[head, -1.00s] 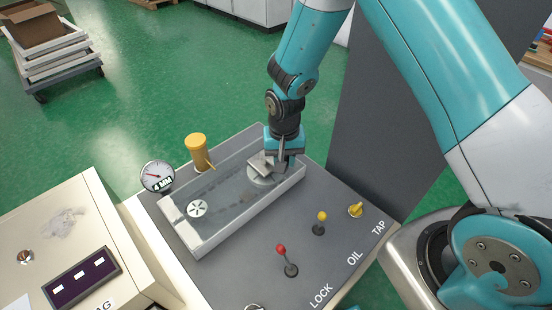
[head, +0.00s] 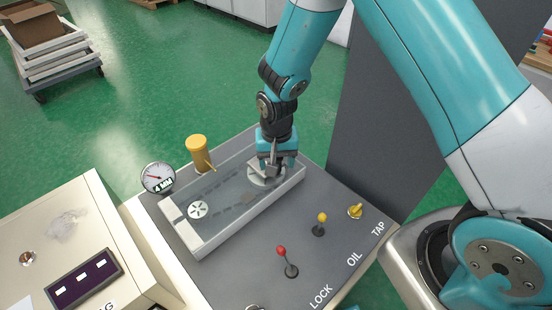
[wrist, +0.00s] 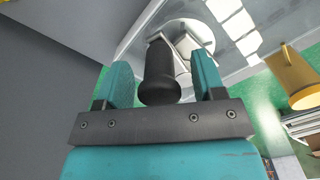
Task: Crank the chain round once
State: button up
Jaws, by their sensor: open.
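The chain housing (head: 240,205) is a long grey tray with a clear top on the console. A small white sprocket (head: 198,210) sits at its near left end. A larger pale disc (head: 262,178) with the crank sits at its far right end. My gripper (head: 272,166) is over this disc, pointing down. In the wrist view the black crank knob (wrist: 160,75) stands between the two teal fingers (wrist: 163,85), with a gap showing on each side. The jaws are open around the knob. The chain shows only faintly under the clear top.
A yellow oil cup (head: 197,148) and a round gauge (head: 158,178) stand along the housing's left side. A red-knobbed lever (head: 286,262), a yellow-knobbed lever (head: 320,223) and a yellow tap (head: 356,210) stand to the right. A dark grey panel (head: 385,120) rises behind.

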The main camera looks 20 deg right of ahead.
jog(key=shift+r+p, duration=1.75)
jog(key=shift+r, duration=0.85)
jog(key=o, duration=0.6)
jog(key=shift+c, duration=0.2)
notch_tip(320, 180, up, 17)
jog(key=b, duration=0.4)
jog(key=s+a+r+n+y, duration=0.1)
jog(key=s+n, duration=0.4)
jog(key=s, duration=0.6)
jog(key=s+a+r+n+y+b, duration=0.1)
jog(key=s+n, duration=0.4)
jog(key=s, duration=0.6)
jog(key=shift+a+r+y, duration=0.5)
jog(key=shift+r+y, duration=0.45)
jog(key=shift+y, duration=0.15)
